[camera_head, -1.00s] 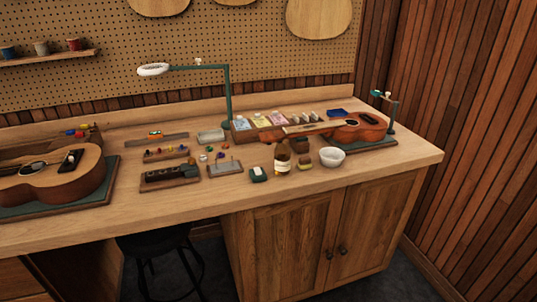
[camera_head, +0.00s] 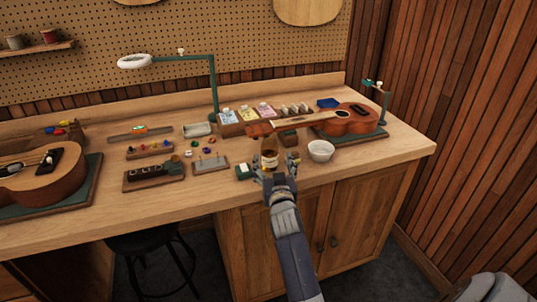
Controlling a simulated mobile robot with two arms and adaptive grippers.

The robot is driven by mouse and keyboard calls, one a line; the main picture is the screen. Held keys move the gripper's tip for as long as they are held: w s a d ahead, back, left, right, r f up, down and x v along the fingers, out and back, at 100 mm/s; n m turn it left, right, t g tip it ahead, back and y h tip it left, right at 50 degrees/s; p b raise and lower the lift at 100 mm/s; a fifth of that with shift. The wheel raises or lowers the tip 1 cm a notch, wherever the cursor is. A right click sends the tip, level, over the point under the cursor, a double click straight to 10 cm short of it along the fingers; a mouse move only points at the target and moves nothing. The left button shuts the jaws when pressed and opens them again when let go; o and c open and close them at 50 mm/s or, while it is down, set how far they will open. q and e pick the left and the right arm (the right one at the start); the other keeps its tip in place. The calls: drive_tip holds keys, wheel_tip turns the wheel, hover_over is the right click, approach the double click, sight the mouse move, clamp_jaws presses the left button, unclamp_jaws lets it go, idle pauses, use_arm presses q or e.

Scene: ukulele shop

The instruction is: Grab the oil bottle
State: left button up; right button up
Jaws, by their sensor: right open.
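The oil bottle (camera_head: 269,158) is a small amber bottle with a pale label, upright on the workbench near its front edge. My right gripper (camera_head: 275,167) is open, its fingers spread to the left and right of the bottle. The gripper hides the bottle's lower part, and I cannot tell whether the fingers touch it. My left gripper is out of view.
A lamp (camera_head: 213,85) stands at the back.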

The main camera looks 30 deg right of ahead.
sight(271, 157)
drive_tip(key=shift+f+p+x, duration=0.2)
drive_tip(key=shift+x, duration=1.65)
drive_tip(key=shift+f+p+x, duration=0.2)
drive_tip(key=shift+x, duration=1.7)
drive_tip(key=shift+a, duration=0.1)
drive_tip(key=c, duration=1.3)
